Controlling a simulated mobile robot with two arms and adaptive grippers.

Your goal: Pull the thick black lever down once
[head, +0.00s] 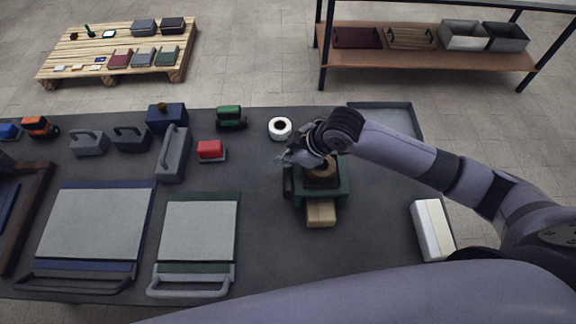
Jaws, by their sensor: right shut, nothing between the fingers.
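A dark green device (342,188) with a brown round part (322,175) in its top stands on the table, right of the middle. A tan block (320,214) sits at its near side. My right gripper (287,158) is shut and empty, above the device's far left corner; I cannot tell whether it touches it. The gripper and wrist hide part of the device. I cannot make out a thick black lever on it. My left gripper is not in view.
The dark table (270,240) holds a white roll (280,128), a red-topped box (210,150), a grey handled block (173,155) and two flat panels with handles, one green-edged (197,228). A white box (432,230) lies right; a grey tray (400,118) lies behind my arm.

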